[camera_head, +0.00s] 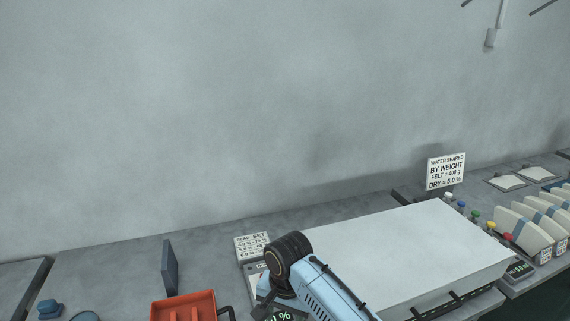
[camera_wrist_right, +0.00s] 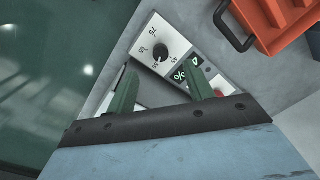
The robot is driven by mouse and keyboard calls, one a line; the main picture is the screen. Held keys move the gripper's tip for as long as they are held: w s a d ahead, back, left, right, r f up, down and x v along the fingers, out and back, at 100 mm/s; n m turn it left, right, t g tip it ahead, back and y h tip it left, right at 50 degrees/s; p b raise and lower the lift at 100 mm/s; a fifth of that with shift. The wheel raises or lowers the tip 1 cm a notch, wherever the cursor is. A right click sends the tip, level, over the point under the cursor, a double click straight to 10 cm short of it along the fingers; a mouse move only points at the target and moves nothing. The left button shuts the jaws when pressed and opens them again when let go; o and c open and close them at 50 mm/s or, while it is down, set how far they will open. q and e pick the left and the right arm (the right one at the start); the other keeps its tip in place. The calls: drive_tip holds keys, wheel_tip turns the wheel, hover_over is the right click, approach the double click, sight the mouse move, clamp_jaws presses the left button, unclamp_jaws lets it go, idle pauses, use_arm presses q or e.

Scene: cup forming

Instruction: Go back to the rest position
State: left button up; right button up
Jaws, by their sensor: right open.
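My right gripper (camera_wrist_right: 162,82) shows in the right wrist view with its two green fingers apart and nothing between them. It hangs over a white control panel (camera_wrist_right: 150,35) with a black knob (camera_wrist_right: 163,68) and a green-lit display (camera_wrist_right: 190,75). I cannot tell how far the fingertips are above the panel. In the head view my blue arm with a black joint comes up from the bottom middle, and its gripper is out of the picture. My left gripper is not in view.
An orange tray (camera_head: 183,306) with a handle stands left of my arm. A large white-topped box (camera_head: 410,245) is close on its right. Coloured knobs and white upright pieces (camera_head: 520,230) stand far right. A sign (camera_head: 446,171) stands behind. The wall side of the bench is mostly clear.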

drive_tip(key=s+d+f+n+t+y, duration=0.1)
drive_tip(key=s+d+f+n, duration=0.1)
drive_tip(key=s+d+f, duration=0.3)
drive_tip(key=s+d+n+y, duration=0.1)
drive_tip(key=s+d, duration=0.2)
drive_tip(key=s, duration=0.4)
drive_tip(key=s+d+r+n+t+h, duration=0.1)
drive_tip(key=s+d+r+n, duration=0.1)
drive_tip(key=s+d, duration=0.5)
drive_tip(key=s+d+r+n+t+h, duration=0.1)
drive_tip(key=s+d+r+t, duration=0.15)
drive_tip(key=s+d, duration=0.4)
wheel_tip(320, 180, down, 31)
drive_tip(key=s+g+b, duration=0.2)
drive_tip(key=b, duration=0.4)
drive_tip(key=s+d+f+b, duration=0.1)
drive_tip(key=s+f+b, duration=0.1)
drive_tip(key=s+f, duration=0.6)
drive_tip(key=s+d+f+g+b, duration=0.1)
drive_tip(key=s+d+f+b, duration=0.1)
drive_tip(key=s+f, duration=0.6)
wheel_tip(320, 180, down, 4)
drive_tip(key=shift+d+n+b, duration=0.3)
drive_tip(key=shift+b, duration=0.45)
drive_tip(key=shift+g, duration=0.25)
drive_tip(key=shift+c, duration=0.3)
